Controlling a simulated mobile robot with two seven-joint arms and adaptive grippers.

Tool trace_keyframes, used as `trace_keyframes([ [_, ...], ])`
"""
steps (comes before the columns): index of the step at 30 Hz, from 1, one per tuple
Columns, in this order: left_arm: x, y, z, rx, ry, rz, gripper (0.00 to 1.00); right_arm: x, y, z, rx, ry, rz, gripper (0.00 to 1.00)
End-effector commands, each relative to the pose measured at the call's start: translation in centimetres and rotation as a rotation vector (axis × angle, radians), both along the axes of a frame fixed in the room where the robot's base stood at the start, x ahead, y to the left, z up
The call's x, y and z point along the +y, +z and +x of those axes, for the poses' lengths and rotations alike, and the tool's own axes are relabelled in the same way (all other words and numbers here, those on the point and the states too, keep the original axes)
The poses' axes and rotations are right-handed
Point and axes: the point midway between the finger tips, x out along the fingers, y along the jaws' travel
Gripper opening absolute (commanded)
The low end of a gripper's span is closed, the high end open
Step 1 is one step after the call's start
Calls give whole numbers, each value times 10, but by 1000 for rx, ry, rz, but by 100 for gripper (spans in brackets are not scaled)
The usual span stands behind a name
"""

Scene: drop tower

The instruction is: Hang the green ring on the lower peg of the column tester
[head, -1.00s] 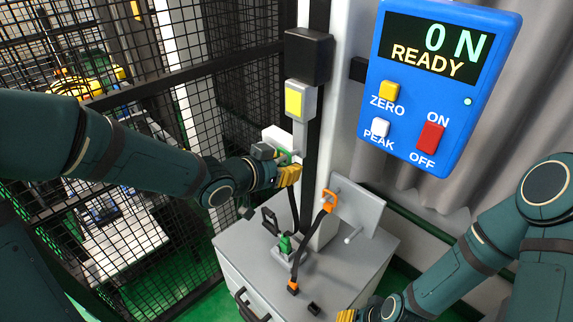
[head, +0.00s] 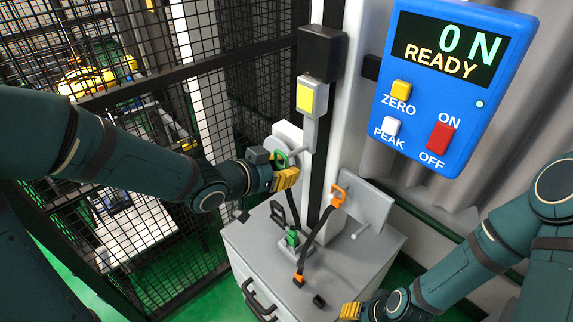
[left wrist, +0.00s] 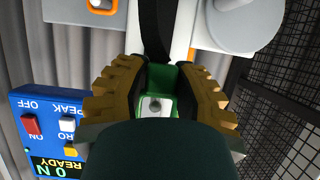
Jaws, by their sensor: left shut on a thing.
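My left gripper (head: 287,178) is shut on the green ring (head: 281,158), which stands up from its yellow fingers. In the left wrist view the green part (left wrist: 185,95) sits between the fingers, with a black strap leading away. The ring is just below a round grey disc (head: 286,131) with a peg (head: 299,151) on the column; I cannot tell if it touches the peg.
A grey cabinet (head: 345,262) carries a green clamp-like piece (head: 293,237) and a black strap with orange ends. A blue display (head: 450,80) reads 0 N READY. Black mesh fencing (head: 245,95) stands close on the left.

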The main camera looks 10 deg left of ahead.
Motion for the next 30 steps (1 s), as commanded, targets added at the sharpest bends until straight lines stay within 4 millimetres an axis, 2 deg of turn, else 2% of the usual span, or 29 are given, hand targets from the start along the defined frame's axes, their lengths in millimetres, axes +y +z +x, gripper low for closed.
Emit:
trace_keyframes([
  [19,10,0,-16,1,0,-1,17,0,7,0,0,0,0,47],
  [26,10,0,-16,0,-1,0,17,0,6,0,0,0,0,47],
  [30,2,-9,-15,5,-15,-1,17,0,6,0,-1,0,0,47],
])
